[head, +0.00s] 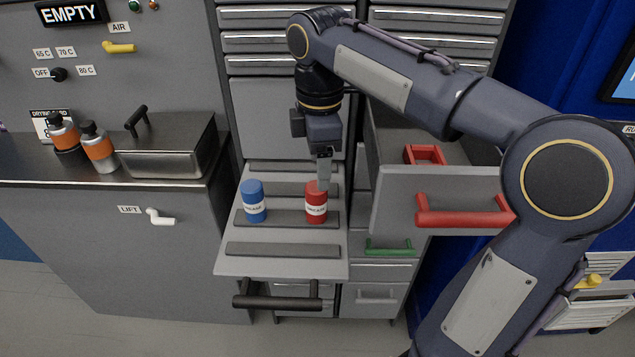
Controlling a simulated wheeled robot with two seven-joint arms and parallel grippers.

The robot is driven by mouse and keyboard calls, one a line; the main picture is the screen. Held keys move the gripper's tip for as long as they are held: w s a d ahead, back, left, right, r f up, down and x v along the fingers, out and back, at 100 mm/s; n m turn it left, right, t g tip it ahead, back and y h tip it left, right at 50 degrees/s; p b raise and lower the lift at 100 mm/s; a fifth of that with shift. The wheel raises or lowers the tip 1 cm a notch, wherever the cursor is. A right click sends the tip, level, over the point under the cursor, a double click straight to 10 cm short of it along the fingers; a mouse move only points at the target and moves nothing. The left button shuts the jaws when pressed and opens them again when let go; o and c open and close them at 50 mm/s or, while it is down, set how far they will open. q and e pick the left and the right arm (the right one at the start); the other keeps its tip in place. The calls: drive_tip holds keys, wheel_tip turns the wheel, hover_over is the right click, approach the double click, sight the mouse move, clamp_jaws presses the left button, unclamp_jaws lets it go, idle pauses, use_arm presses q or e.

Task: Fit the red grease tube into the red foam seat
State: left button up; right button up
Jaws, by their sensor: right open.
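The red grease tube (316,206) stands upright on the grey pull-out shelf (281,267), with a white label around it. My right gripper (322,183) points down at the top of the tube, its fingers at or just beside the top; I cannot tell whether they touch it. The gripper is open. The red foam seat (425,154) shows as a square red frame inside the open drawer with the red handle (463,218), right of the tube. My left gripper is not in view.
A blue grease tube (254,203) stands left of the red one on the ribbed shelf. The open drawer's front (400,190) rises right of the shelf. A metal box (168,150) and two orange-banded bottles (98,148) stand on the left counter.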

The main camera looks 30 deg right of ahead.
sight(317, 193)
drive_tip(key=shift+w+d+f, duration=0.15)
drive_tip(key=shift+w+f, duration=0.1)
drive_tip(key=f, duration=0.7)
drive_tip(key=shift+s+a+f+b, duration=0.15)
drive_tip(key=shift+a+b, duration=0.2)
drive_tip(key=shift+b, duration=0.05)
drive_tip(key=c, duration=1.1)
